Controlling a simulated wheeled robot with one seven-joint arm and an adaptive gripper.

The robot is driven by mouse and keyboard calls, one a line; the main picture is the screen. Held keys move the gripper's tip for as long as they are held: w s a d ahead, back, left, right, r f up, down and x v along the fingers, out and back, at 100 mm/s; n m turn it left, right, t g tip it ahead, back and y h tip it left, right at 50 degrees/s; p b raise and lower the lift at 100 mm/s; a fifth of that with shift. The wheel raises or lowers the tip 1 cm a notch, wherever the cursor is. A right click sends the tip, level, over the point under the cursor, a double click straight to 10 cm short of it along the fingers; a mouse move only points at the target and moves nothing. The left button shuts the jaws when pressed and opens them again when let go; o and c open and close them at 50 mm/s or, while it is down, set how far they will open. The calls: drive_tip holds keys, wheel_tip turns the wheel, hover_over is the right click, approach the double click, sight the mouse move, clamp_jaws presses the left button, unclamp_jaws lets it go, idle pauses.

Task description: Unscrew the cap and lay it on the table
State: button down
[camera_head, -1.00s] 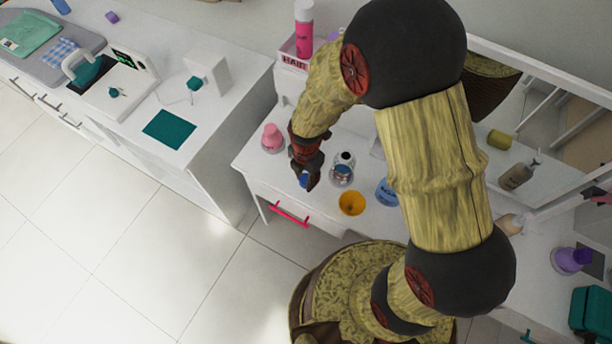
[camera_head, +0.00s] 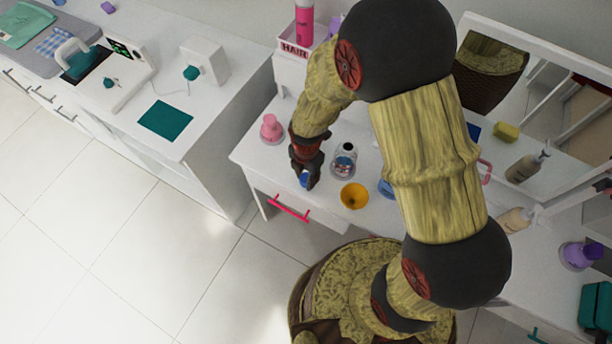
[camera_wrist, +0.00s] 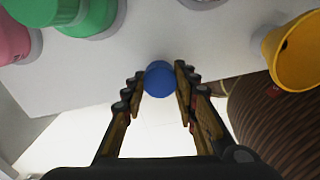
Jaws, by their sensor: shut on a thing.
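The blue cap (camera_wrist: 159,79) sits between the fingertips of my gripper (camera_wrist: 160,82), which is shut on it. In the head view the cap (camera_head: 304,180) shows below my gripper (camera_head: 305,174), by the front edge of the white table (camera_head: 258,163). I cannot tell its height or whether it touches the tabletop. A bottle (camera_head: 344,163) with an open, dark mouth and a patterned label stands upright to the right of my gripper, apart from the cap. In the wrist view only a bottle base shows at the top edge.
A yellow cup (camera_head: 354,196) stands right of my gripper, near the front edge. A pink bottle (camera_head: 271,128) stands to the left. A green bottle (camera_wrist: 88,14) shows in the wrist view. A red drawer handle (camera_head: 288,207) sticks out below. A mirror (camera_head: 535,90) stands behind.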

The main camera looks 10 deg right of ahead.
drive_tip(key=c, duration=1.3)
unclamp_jaws()
drive_tip(key=shift+c, duration=0.2)
drive_tip(key=shift+o, duration=0.2)
drive_tip(key=shift+o, duration=1.1)
drive_tip(key=shift+r, duration=0.15)
drive_tip(key=shift+r+p, duration=3.05)
drive_tip(key=shift+r, duration=0.9)
drive_tip(key=shift+f, duration=0.1)
